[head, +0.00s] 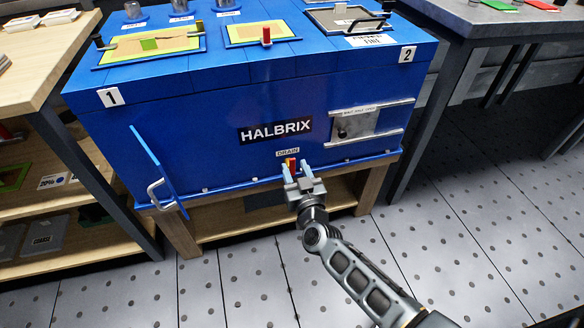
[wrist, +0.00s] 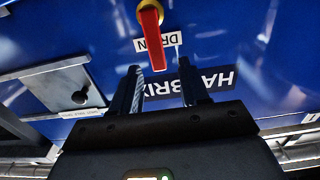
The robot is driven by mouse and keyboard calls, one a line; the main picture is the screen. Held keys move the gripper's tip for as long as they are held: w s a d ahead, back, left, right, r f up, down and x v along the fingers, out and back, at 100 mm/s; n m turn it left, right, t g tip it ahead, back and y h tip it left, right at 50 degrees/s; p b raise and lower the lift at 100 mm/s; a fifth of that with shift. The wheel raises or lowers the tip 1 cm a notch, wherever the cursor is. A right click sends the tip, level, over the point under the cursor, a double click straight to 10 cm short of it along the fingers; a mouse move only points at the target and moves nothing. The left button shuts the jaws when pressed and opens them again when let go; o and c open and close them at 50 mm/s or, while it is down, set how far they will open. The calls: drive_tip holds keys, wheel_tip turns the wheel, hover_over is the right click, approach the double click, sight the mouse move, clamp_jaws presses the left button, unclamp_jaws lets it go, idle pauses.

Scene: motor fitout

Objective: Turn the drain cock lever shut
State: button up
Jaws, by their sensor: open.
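The drain cock has a red lever (wrist: 153,42) on a yellow body (wrist: 147,12) at the top of the wrist view, which shows the scene upside down. The lever runs from the body across the white DRAIN label (wrist: 172,41). In the head view the lever (head: 292,164) is a small red patch below the label (head: 288,152), partly hidden by my gripper (head: 296,170). My gripper is open and empty, and in the wrist view its fingertips (wrist: 159,68) stand either side of the lever's free end. I cannot tell how deep they reach or whether they touch it.
The blue HALBRIX cabinet (head: 180,130) stands on a wooden frame (head: 370,190). An open blue flap (head: 155,170) with a handle sticks out at its left. A metal sliding plate (head: 357,124) is on its right. A wooden shelf (head: 60,60) and grey table (head: 480,25) flank it. The tiled floor (head: 470,240) is clear.

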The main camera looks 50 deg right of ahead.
drive_tip(key=shift+x, duration=1.2)
clamp_jaws()
